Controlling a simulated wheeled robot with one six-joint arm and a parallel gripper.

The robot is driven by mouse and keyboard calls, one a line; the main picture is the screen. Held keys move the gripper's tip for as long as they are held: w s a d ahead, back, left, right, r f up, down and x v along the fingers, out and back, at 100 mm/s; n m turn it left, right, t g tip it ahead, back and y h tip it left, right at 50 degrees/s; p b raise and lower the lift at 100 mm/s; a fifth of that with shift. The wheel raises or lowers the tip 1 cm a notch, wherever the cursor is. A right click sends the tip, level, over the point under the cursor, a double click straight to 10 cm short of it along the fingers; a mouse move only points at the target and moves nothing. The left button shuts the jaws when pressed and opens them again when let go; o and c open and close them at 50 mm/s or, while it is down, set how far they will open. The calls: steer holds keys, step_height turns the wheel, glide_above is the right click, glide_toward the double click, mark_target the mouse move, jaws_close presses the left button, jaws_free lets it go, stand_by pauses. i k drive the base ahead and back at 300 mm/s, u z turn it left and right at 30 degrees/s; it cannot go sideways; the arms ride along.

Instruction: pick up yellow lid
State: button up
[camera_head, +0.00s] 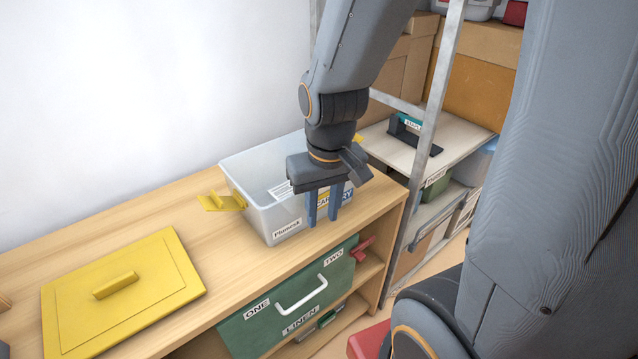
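The yellow lid (149,308) lies flat on the left part of the wooden bench top, with a raised bar handle (116,285) in its middle. My gripper (324,218) is well to the right of the lid, pointing down in front of a clear plastic bin. Its two blue-grey fingers are apart with a gap between them, and nothing shows held there. The fingers overlap the bin's front right side in the picture; I cannot tell whether they touch it.
The clear bin (262,214) with yellow side handles (222,202) stands on the wooden bench (160,219). A green drawer box (262,326) sits beneath it. A metal shelf unit (436,95) is at the right. The bench top between bin and lid is clear.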

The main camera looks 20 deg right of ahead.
mark_target(90, 309)
steer(key=z, duration=1.85)
steer(key=k, duration=1.2)
steer(key=u, duration=2)
steer(key=i, duration=0.5)
